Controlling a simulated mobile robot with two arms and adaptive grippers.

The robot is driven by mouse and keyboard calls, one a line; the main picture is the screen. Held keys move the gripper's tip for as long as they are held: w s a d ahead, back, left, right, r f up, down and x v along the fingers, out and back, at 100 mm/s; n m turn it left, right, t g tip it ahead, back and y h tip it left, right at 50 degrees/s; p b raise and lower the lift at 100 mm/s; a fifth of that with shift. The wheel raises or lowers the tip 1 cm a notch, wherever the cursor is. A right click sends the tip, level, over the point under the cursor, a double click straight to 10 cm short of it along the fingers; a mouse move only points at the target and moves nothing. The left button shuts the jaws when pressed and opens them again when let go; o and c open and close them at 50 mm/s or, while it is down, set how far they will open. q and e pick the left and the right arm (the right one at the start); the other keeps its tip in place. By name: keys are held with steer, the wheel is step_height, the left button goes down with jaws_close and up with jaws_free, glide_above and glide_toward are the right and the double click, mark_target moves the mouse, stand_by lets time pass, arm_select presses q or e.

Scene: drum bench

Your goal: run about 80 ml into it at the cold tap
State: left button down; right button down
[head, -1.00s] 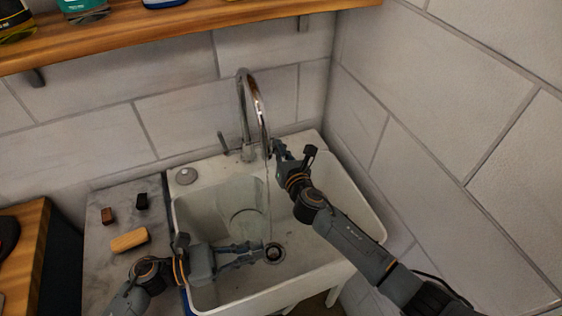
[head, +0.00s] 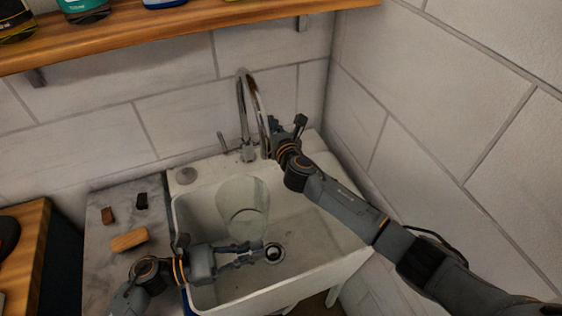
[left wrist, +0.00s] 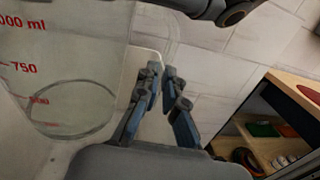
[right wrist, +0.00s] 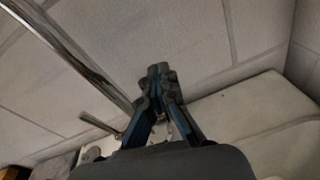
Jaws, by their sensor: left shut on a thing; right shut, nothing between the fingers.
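A clear measuring jug (head: 242,196) is over the sink basin. In the left wrist view the jug (left wrist: 70,60) has red ml marks and an oval line low down; I cannot tell if this is water or the base. My left gripper (head: 258,248) is shut on the jug, seemingly at its clear handle, which hardly shows. The chrome tap (head: 241,108) arches above the sink behind the jug. My right gripper (head: 268,128) is beside the spout, shut and empty; its fingers (right wrist: 160,72) show closed in the right wrist view. No water stream shows now.
The white sink (head: 300,225) has a drain (head: 273,253) in its floor. A marble counter (head: 105,245) at left holds a tan block (head: 129,239) and two small dark blocks. A wooden shelf (head: 200,28) with bottles spans above. A tiled wall closes the right side.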

arm_select(q)
steer(key=shift+s+d+r, duration=0.1)
arm_select(e)
steer(key=shift+w+a+r, duration=0.1)
steer(key=shift+w+r, duration=0.15)
steer(key=shift+r, duration=0.5)
arm_select(q)
steer(key=shift+w, duration=0.2)
arm_select(e)
steer(key=f+v, duration=0.1)
steer(key=v, duration=1.1)
steer(key=shift+s+f, duration=0.2)
steer(key=shift+f, duration=0.05)
steer(key=shift+r, duration=0.1)
